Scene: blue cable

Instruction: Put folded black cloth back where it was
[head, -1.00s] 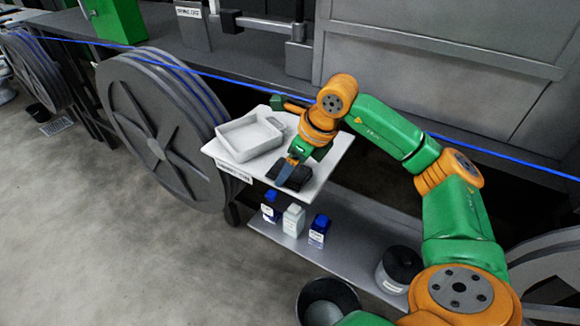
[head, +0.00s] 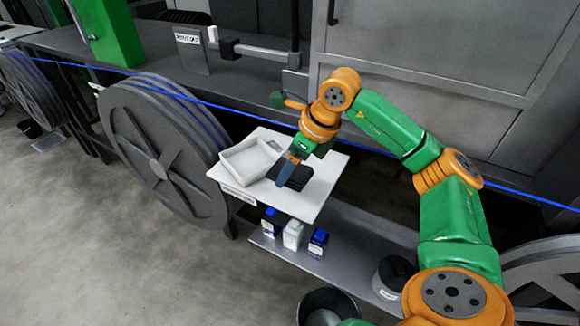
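The folded black cloth (head: 298,179) is a small dark bundle at my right gripper's fingers, over the white top of the small stand (head: 310,205). My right gripper (head: 287,174) points down, with a grey-blue finger against the cloth's left side. It appears shut on the cloth, though the far finger is hidden. I cannot tell whether the cloth touches the white top. My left gripper is not in view.
A white tray (head: 240,174) sits on the stand, left of the cloth. A blue cable (head: 215,100) crosses behind the stand. A large reel (head: 160,155) stands left.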

